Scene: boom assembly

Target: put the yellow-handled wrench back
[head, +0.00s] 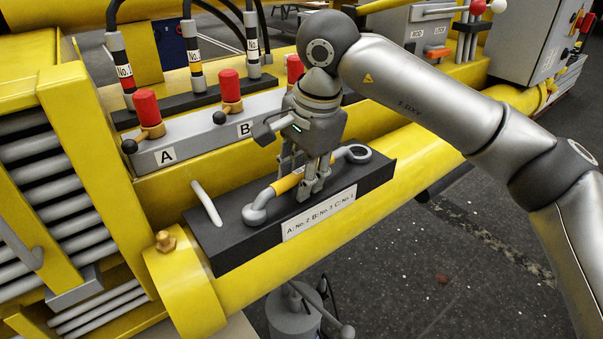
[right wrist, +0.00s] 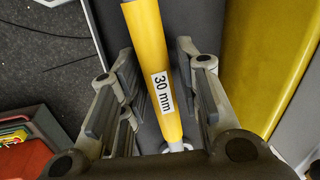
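The yellow-handled wrench (head: 287,184) lies along the dark tray (head: 235,240) in the head view, with a grey ring at its far right end and a grey head at its near left end. The right wrist view shows its yellow handle (right wrist: 150,50) with a "30 mm" label. My right gripper (head: 312,192) points down over the wrench's middle. Its fingers (right wrist: 155,95) stand on both sides of the handle, with gaps visible, so it is open and around the wrench. My left gripper is not identifiable in these views.
The tray's front carries a white label (head: 318,213). Yellow boom parts surround it; open floor (head: 450,260) lies to the right.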

